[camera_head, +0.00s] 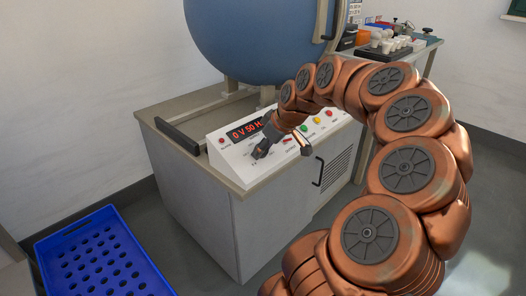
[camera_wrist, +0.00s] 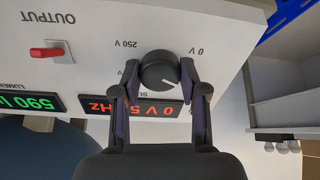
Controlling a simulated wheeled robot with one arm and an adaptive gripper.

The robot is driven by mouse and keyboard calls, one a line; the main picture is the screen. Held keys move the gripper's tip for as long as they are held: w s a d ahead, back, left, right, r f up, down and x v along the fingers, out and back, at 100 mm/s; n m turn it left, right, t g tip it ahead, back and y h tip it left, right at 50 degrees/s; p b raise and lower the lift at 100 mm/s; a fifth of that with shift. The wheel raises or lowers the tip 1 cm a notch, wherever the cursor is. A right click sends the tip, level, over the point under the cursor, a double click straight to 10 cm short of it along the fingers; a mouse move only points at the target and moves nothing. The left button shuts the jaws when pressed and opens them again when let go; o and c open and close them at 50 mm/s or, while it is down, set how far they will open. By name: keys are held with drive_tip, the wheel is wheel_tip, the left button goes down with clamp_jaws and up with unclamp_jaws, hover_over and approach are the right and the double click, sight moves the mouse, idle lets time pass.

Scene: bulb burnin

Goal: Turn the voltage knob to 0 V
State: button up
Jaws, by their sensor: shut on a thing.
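The voltage knob (camera_wrist: 158,72) is a round dark dial on the white sloping panel (camera_wrist: 100,25). My gripper (camera_wrist: 160,78) has its two fingers on opposite sides of the knob, shut on it. In the wrist view, which is upside down, the "250 V" label lies left of the knob and "0 V" right of it. The knob's pale pointer mark points to the lower right. In the head view, my gripper (camera_head: 262,151) covers most of the knob at the panel's front left.
A red output switch (camera_wrist: 47,52) and a green lumen display (camera_wrist: 32,101) sit beside the knob on the panel. A large blue sphere (camera_head: 255,40) stands behind it. A blue perforated crate (camera_head: 100,262) is on the floor at left.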

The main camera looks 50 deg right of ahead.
drive_tip(key=n, duration=0.5)
drive_tip(key=shift+n+b, duration=0.3)
drive_tip(key=n, duration=0.4)
drive_tip(key=shift+n+g+y, duration=0.3)
drive_tip(key=shift+n+g, duration=0.1)
drive_tip(key=o, duration=1.1)
drive_tip(key=shift+o, duration=0.2)
drive_tip(key=a+v, duration=0.1)
drive_tip(key=v, duration=1.1)
drive_tip(key=shift+d, duration=0.45)
